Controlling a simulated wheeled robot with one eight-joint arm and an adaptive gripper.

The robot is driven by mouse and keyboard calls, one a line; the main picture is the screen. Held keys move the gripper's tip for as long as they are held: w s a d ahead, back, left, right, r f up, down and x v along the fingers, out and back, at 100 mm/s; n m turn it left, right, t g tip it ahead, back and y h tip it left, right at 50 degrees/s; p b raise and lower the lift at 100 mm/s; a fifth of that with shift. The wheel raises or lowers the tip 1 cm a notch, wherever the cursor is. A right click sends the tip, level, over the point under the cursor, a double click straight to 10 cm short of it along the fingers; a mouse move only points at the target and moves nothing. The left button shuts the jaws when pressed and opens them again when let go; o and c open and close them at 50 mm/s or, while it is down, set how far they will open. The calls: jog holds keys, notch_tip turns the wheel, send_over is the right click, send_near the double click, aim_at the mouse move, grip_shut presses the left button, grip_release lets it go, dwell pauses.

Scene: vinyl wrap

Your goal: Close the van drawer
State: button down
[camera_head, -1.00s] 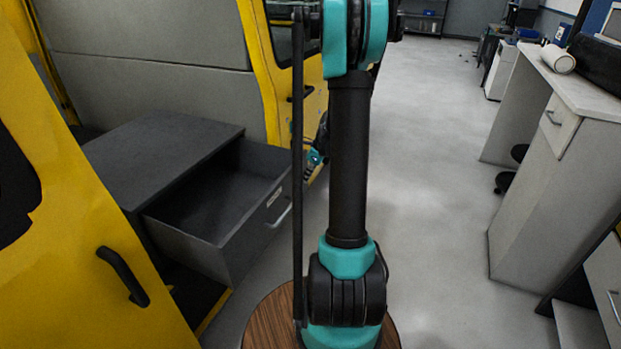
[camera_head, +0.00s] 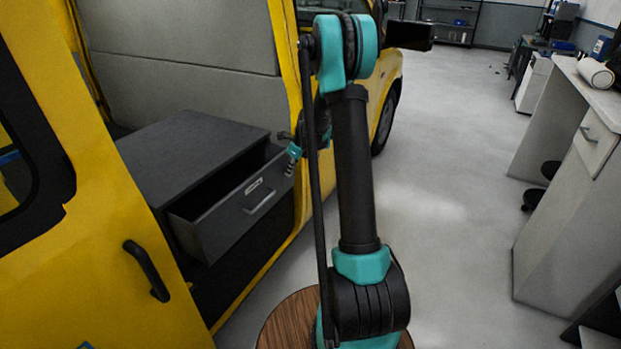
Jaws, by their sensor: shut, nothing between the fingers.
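The van drawer (camera_head: 225,222) is a dark grey box with a silver handle (camera_head: 262,203) and a small label on its front. It sticks partly out of a dark grey cabinet (camera_head: 180,145) inside the yellow van's side doorway. Part of its empty interior shows. My gripper (camera_head: 289,170) is shut and empty, at the right end of the drawer front, to the right of the handle and above it. It is small and partly hidden behind my arm; I cannot tell whether its fingertips touch the front.
The yellow van door (camera_head: 95,240) with a black handle stands open at the left. The van body (camera_head: 290,70) frames the doorway. A grey workbench (camera_head: 570,190) stands at the right. The floor between (camera_head: 450,170) is clear.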

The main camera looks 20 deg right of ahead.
jog(key=w+a, duration=0.9)
jog(key=shift+w+a, duration=0.15)
jog(key=s+d+r, duration=0.6)
jog(key=r, duration=0.3)
jog(key=s+r+n+h, duration=0.1)
jog(key=s+r+n, duration=0.2)
jog(key=s+n, duration=0.7)
jog(key=s+d+f+n+h, duration=0.1)
jog(key=s+f+n, duration=0.2)
jog(key=s+n, duration=0.5)
jog(key=s+d+f+n+t+h, duration=0.1)
jog(key=s+f+n, duration=0.3)
jog(key=s, duration=2.1)
jog(key=n, duration=0.4)
jog(key=shift+s+f+n, duration=0.2)
jog(key=shift+s+n, duration=0.05)
jog(key=shift+n, duration=0.15)
